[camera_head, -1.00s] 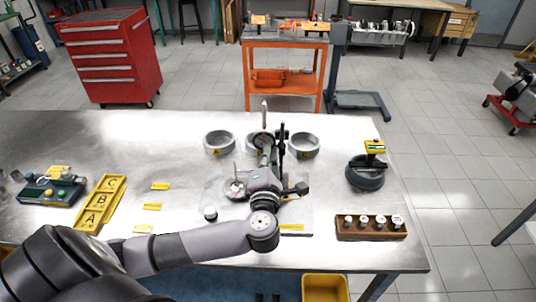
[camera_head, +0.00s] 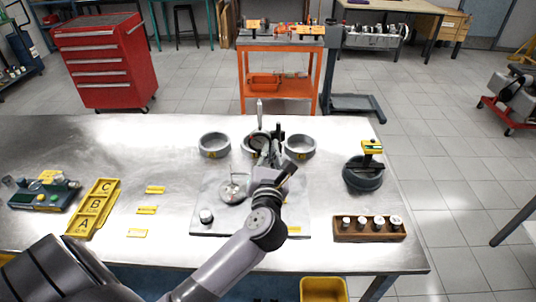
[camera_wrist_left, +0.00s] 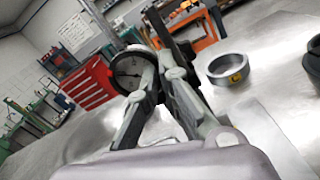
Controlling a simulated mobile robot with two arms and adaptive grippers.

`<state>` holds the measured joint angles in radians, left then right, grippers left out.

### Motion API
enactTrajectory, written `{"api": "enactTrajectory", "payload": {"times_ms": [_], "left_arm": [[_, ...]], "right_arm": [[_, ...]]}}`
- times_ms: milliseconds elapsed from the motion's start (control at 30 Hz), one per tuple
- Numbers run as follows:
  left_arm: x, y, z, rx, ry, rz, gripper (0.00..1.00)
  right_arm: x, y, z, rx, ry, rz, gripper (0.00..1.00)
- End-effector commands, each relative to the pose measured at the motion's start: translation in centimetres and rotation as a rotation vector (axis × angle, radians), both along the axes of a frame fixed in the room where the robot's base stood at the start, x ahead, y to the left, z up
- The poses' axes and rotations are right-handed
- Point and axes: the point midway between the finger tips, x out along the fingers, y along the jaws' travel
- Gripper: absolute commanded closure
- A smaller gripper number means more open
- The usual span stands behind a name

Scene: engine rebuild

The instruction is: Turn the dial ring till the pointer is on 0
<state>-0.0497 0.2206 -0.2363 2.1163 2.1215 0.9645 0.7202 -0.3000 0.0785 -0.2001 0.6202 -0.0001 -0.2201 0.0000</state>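The round dial gauge (camera_head: 255,141) stands upright near the middle of the bench in the head view, partly hidden by my left gripper (camera_head: 268,163). My right gripper is not in view.
Grey rings (camera_head: 214,146) and (camera_head: 300,147) stand either side of the gauge. A wooden block with small cylinders (camera_head: 369,237) is at the right, below a dark round holder (camera_head: 362,178). A yellow lettered tray (camera_head: 81,222) lies left. Yellow labels lie on bare bench between.

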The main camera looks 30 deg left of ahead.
Motion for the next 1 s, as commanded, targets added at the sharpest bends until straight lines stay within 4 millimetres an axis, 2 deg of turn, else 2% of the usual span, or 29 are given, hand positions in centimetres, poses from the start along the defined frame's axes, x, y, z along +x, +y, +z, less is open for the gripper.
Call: {"api": "enactTrajectory", "payload": {"times_ms": [333, 933, 967, 1000], "left_arm": [[0.05, -0.2, 0.25, -0.142, -0.082, -0.002, 1.0], [0.08, -0.19, 0.42, -0.17, -0.1, -0.002, 1.0], [0.08, -0.19, 0.42, -0.17, -0.1, -0.002, 0.93], [0.07, -0.18, 0.43, -0.17, -0.1, -0.002, 0.91]], "right_arm": [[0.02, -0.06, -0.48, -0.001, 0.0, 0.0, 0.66], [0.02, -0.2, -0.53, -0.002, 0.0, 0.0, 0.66], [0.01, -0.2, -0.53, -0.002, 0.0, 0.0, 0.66], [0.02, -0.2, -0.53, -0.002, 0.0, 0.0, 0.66]]}}
